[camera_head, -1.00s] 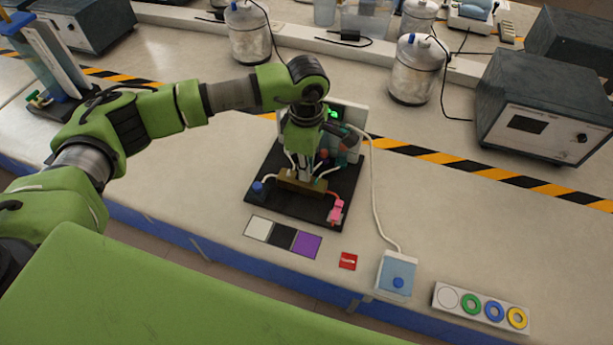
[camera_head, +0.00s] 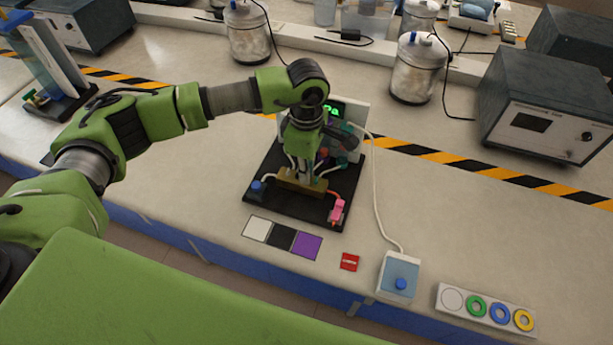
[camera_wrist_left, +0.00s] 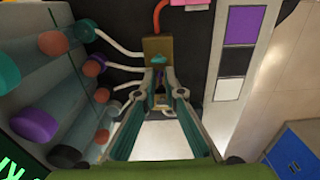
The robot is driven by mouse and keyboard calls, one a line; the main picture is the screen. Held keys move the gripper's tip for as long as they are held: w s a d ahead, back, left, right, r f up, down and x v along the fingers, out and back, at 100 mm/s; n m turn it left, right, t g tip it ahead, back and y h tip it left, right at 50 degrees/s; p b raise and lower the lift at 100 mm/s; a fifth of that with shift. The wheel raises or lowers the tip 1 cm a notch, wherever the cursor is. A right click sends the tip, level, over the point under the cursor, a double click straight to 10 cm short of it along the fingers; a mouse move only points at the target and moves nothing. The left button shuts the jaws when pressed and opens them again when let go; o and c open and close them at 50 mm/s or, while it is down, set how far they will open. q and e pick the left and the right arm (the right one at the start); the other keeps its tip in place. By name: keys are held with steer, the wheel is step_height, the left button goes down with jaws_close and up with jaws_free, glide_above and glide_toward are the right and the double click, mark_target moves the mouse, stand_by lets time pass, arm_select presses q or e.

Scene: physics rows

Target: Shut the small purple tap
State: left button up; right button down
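In the head view, my left gripper (camera_head: 304,172) points down at a brass block (camera_head: 290,181) on a black board (camera_head: 275,212). In the left wrist view, its two fingers (camera_wrist_left: 159,80) reach toward the brass block (camera_wrist_left: 158,47), with a narrow gap between the tips. A small dark purple part (camera_wrist_left: 158,76), perhaps the small purple tap, shows between the tips below a teal piece (camera_wrist_left: 158,60). Whether the fingers touch it is unclear. A larger purple knob (camera_wrist_left: 33,124) sits on the grey panel (camera_wrist_left: 65,95) at the left. My right gripper is not in view.
Hoses and several coloured knobs crowd the fingers on the panel side. A pink piece (camera_head: 337,211) sits at the board's front right. White, black and purple (camera_head: 306,246) squares, a red tag (camera_head: 349,262) and a blue-button box (camera_head: 400,276) lie in front.

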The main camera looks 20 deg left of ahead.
arm_select(q)
steer(key=shift+f, duration=0.3)
steer(key=shift+r+b, duration=0.3)
steer(key=shift+r, duration=0.1)
jaws_close()
steer(key=m+b, duration=0.5)
steer(key=shift+f, duration=0.3)
steer(key=shift+r+m+b, duration=0.1)
steer(key=shift+m+b, duration=0.3)
steer(key=shift+m, duration=0.3)
steer(key=shift+r+m, duration=0.15)
steer(key=shift+m, duration=0.15)
